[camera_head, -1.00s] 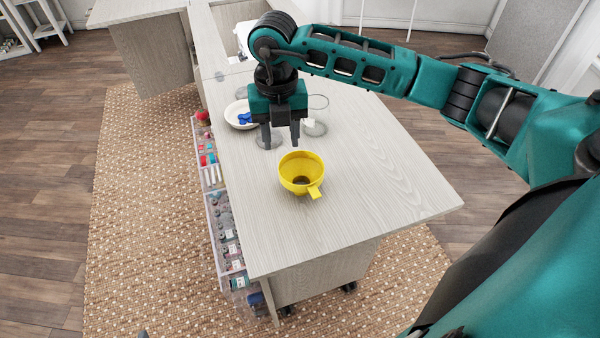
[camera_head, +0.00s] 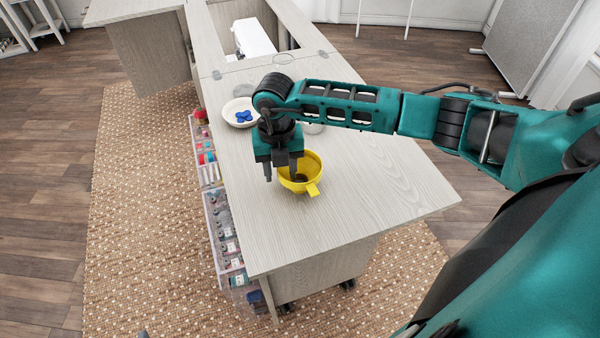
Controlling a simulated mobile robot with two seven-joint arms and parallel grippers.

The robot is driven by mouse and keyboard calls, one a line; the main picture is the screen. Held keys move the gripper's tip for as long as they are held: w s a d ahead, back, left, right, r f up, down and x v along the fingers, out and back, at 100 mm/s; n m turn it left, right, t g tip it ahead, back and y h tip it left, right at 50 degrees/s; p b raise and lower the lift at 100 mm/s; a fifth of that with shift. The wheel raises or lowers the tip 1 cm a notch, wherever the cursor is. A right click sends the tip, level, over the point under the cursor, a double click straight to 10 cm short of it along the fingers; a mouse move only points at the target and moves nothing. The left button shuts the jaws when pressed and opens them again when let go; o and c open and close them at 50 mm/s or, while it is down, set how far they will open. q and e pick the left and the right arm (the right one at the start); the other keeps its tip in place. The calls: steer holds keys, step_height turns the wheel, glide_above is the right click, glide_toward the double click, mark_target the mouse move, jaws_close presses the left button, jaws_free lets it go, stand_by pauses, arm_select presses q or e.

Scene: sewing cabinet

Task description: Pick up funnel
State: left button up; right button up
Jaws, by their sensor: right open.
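The yellow funnel (camera_head: 312,170) stands on the light wooden tabletop (camera_head: 370,200), wide mouth up, with its tab handle pointing toward the front right. My right gripper (camera_head: 281,180) is open and points down at the funnel's left side. One finger is over or inside the funnel's mouth, and the other is outside its left rim. The gripper hides the funnel's left rear part. I cannot tell whether the fingers touch it. My left gripper is not in view.
A white bowl (camera_head: 231,106) with blue pieces (camera_head: 243,116) sits behind the gripper. Clear bins with sewing supplies (camera_head: 222,225) hang along the table's left side. A white machine (camera_head: 254,38) sits in the rear opening. The tabletop right of the funnel is clear.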

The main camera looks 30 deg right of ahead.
steer(key=shift+c, duration=0.4)
jaws_close()
